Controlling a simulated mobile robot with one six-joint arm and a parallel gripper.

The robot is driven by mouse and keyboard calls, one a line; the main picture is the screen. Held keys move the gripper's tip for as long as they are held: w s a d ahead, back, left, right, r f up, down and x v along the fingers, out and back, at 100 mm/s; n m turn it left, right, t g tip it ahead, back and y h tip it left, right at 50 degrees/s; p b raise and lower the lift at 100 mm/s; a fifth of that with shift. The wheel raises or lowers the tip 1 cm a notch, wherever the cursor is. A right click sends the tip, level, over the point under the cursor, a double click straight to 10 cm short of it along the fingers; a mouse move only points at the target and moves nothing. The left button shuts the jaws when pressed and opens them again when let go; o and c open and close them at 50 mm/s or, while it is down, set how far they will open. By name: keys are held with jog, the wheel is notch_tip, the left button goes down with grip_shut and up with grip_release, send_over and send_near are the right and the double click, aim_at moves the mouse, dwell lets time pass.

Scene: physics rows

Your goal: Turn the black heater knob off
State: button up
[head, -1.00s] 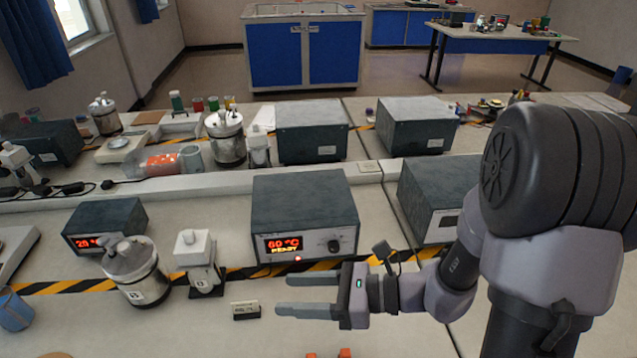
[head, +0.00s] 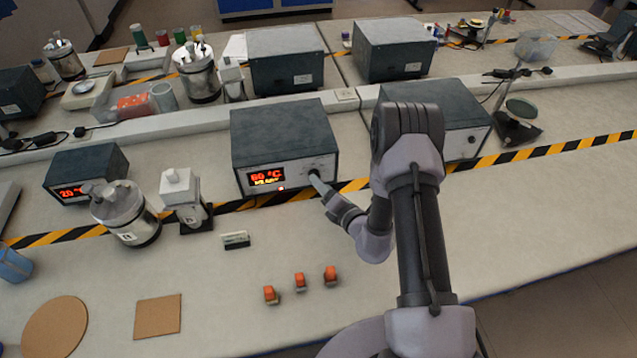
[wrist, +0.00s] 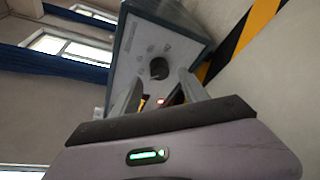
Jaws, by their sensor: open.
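The black heater knob (wrist: 159,68) is on the pale front panel of a dark grey heater box (head: 283,133). In the head view the fingers partly cover the knob. The heater's display (head: 266,176) glows red and reads 60 °C with a second line below. A small red light shows under the display. My gripper (head: 316,180) is open, with its fingertips at the panel by the knob. In the wrist view the gripper (wrist: 157,82) has one finger on each side just below the knob. Contact with the knob cannot be told.
Another grey box (head: 440,115) stands close to the right. A small label block (head: 236,240) and several orange-topped pieces (head: 300,281) lie in front. The front right bench is clear.

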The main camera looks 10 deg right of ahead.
jog(key=x, duration=0.2)
jog(key=shift+w+a+f, duration=0.1)
jog(key=shift+w+f, duration=0.05)
jog(key=shift+w, duration=0.15)
jog(key=shift+c, duration=0.2)
grip_shut()
jog(key=n+h, duration=0.1)
jog(key=n, duration=0.1)
jog(key=n+h+p, duration=0.1)
jog(key=n, duration=0.1)
jog(key=n+g+h+p, duration=0.1)
jog(key=n, duration=0.1)
jog(key=shift+a+r+h, duration=0.2)
jog(key=shift+a+h, duration=0.05)
jog(key=shift+h, duration=0.05)
jog(key=shift+n+h, duration=0.3)
